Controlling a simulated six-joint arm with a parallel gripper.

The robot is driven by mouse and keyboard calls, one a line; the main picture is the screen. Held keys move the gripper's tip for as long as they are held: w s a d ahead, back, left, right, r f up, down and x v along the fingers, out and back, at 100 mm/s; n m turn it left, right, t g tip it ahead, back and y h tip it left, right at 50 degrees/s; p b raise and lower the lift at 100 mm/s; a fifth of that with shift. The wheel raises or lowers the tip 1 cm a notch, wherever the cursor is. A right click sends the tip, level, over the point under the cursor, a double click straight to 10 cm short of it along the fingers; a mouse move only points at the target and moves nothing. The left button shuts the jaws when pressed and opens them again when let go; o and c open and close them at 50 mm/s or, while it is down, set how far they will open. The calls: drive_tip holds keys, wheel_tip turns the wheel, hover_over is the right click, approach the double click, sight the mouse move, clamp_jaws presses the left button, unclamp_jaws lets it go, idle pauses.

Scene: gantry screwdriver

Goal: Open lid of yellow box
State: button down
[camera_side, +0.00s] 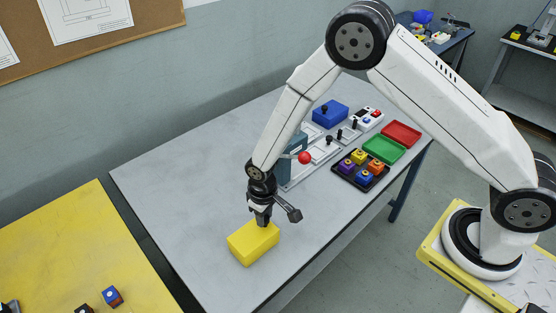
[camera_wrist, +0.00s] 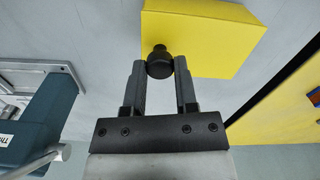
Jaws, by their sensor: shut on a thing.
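The yellow box (camera_side: 253,245) stands on the grey table near its front edge, and its lid looks closed. In the wrist view the yellow box (camera_wrist: 205,30) fills the upper middle, with a black knob (camera_wrist: 159,64) at its near edge. My gripper (camera_side: 263,221) is at the top of the box in the side view. In the wrist view my gripper's two fingers (camera_wrist: 160,72) are on either side of the black knob and closed on it. The knob is hidden behind the gripper in the side view.
A fixture with a red ball-ended lever (camera_side: 304,158) stands behind my gripper. The table left of the box is clear.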

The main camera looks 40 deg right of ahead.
sight(239, 244)
drive_tip(key=a, duration=0.8)
drive_tip(key=shift+a, duration=0.25)
drive_tip(key=shift+c, duration=1.8)
unclamp_jaws()
drive_tip(key=shift+r, duration=0.15)
wheel_tip(239, 244, up, 8)
drive_tip(key=shift+f, duration=0.2)
